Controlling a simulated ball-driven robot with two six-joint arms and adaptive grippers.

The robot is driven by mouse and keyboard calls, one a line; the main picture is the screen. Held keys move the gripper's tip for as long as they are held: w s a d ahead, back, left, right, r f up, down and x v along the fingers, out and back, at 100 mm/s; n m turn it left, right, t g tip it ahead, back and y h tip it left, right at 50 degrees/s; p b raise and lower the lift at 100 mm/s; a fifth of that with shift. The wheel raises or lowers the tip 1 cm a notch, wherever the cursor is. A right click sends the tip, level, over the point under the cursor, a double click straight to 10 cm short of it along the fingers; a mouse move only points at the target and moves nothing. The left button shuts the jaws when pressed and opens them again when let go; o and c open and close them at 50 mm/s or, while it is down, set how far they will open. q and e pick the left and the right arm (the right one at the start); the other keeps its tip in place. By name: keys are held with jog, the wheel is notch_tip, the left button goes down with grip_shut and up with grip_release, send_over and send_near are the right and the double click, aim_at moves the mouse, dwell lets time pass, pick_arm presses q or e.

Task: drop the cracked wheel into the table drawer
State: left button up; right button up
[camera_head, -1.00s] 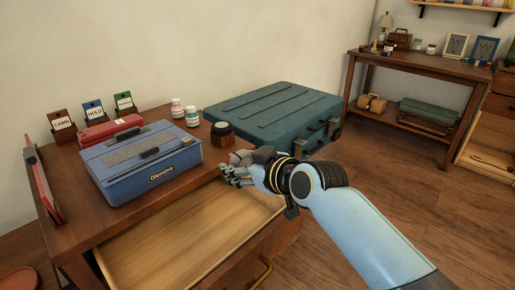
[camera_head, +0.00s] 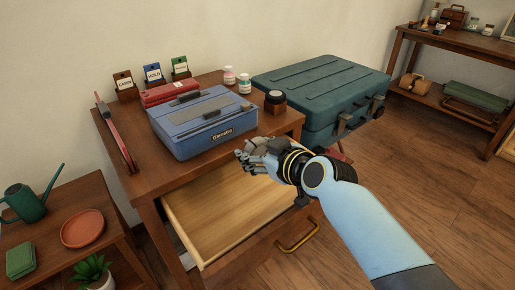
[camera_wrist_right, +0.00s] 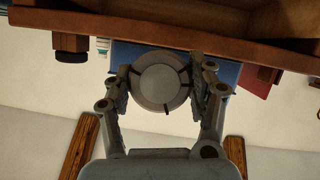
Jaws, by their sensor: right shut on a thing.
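The cracked wheel (camera_wrist_right: 160,82) is a grey disc with a few dark notches at its rim. In the right wrist view it sits between the two fingers of my right gripper (camera_wrist_right: 161,95), which is shut on it. In the head view my right gripper (camera_head: 248,158) is above the back right part of the open table drawer (camera_head: 225,210), close to the table's front edge; the wheel is hard to make out there. The drawer is pulled out and its visible pale wooden floor is bare. My left gripper is not in view.
A blue box (camera_head: 205,125) stands on the table (camera_head: 155,178) just behind the drawer. A dark round jar (camera_head: 275,101) and a large teal case (camera_head: 320,90) are to its right. A low shelf with a watering can (camera_head: 25,203) and a terracotta dish (camera_head: 82,228) is at left.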

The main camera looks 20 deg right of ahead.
jog(key=shift+f, duration=0.4)
jog(key=shift+r, duration=0.1)
jog(key=o, duration=1.2)
jog(key=v, duration=1.2)
